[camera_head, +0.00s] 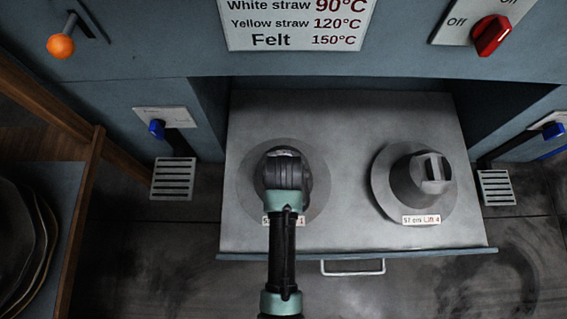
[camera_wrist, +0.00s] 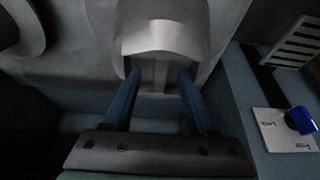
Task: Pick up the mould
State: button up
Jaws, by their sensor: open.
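Two grey metal moulds sit on the pulled-out drawer. The left mould (camera_head: 316,200) is mostly covered by my arm in the head view, and its label is largely hidden. My gripper (camera_wrist: 159,78) is over this mould, open. In the wrist view its two blue fingers are on either side of the mould's upright handle (camera_wrist: 161,50); I cannot tell whether they touch it. The right mould (camera_head: 408,186) has a raised block handle and a label reading "57 cm Lift 4". Part of it shows at the upper left of the wrist view (camera_wrist: 30,30).
The drawer (camera_head: 345,110) has a front handle (camera_head: 352,267). Blue levers (camera_head: 157,129) and floor grates (camera_head: 173,179) flank it. A wooden rack (camera_head: 82,220) with dark discs stands at left. A temperature sign (camera_head: 297,22), orange knob (camera_head: 61,46) and red switch (camera_head: 491,35) are above.

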jog(key=shift+w+f, duration=0.15)
jog(key=shift+f, duration=0.3)
jog(key=shift+r, duration=0.1)
grip_shut()
dwell(0.9)
jog(key=shift+w+r, duration=0.15)
